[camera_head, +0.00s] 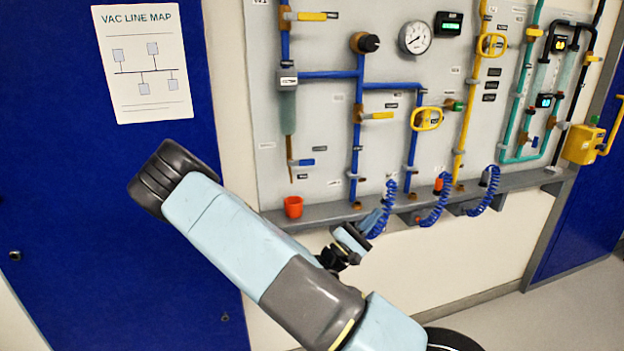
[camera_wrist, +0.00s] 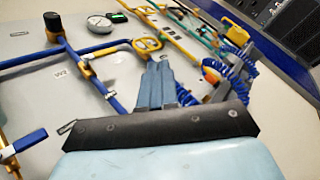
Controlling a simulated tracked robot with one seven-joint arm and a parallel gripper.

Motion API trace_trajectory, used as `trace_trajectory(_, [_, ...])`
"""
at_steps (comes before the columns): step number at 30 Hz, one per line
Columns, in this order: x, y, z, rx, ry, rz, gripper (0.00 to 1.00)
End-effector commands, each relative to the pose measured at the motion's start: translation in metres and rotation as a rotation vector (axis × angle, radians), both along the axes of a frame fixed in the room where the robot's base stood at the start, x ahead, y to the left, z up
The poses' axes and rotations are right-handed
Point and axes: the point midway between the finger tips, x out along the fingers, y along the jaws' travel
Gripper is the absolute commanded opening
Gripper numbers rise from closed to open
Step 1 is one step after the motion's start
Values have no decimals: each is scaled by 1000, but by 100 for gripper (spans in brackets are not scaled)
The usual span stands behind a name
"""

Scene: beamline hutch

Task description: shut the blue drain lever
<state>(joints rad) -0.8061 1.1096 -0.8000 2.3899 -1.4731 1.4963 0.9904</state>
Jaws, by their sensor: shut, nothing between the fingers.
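A blue lever (camera_head: 304,162) sits sideways, pointing right, on the thin pipe below a grey-green cylinder on the panel. It also shows at the lower left of the wrist view (camera_wrist: 28,141), where it sticks out from a brass fitting. A small dark label lies under it; I cannot read it. My gripper (camera_head: 376,219) is low in front of the panel's shelf, right of the lever and well apart from it. In the wrist view its fingers (camera_wrist: 157,82) are together and empty, pointing toward the yellow round handle.
An orange cup (camera_head: 293,207) stands on the grey shelf (camera_head: 330,212) below the lever. Yellow levers (camera_head: 377,116), a yellow round handle (camera_head: 427,118), a gauge (camera_head: 415,38) and blue coiled hoses (camera_head: 436,207) crowd the panel. A blue door (camera_head: 70,210) is at the left.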

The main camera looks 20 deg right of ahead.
Motion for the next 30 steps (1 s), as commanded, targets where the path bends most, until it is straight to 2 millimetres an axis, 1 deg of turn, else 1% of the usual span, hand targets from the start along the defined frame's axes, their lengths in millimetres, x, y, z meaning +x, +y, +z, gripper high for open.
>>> trace_trajectory(3, [20, 18, -4, -122, 48, 120, 0])
trace_trajectory(9, [50, 53, -14, -301, 127, 333, 0])
trace_trajectory(15, [74, 93, -29, -455, 210, 538, 0])
trace_trajectory(18, [82, 108, -36, -508, 245, 617, 0])
trace_trajectory(21, [87, 120, -43, -543, 270, 671, 0])
trace_trajectory(24, [89, 125, -46, -563, 285, 701, 0])
trace_trajectory(27, [92, 127, -45, -569, 289, 712, 0])
trace_trajectory(30, [98, 127, -39, -569, 289, 714, 0])
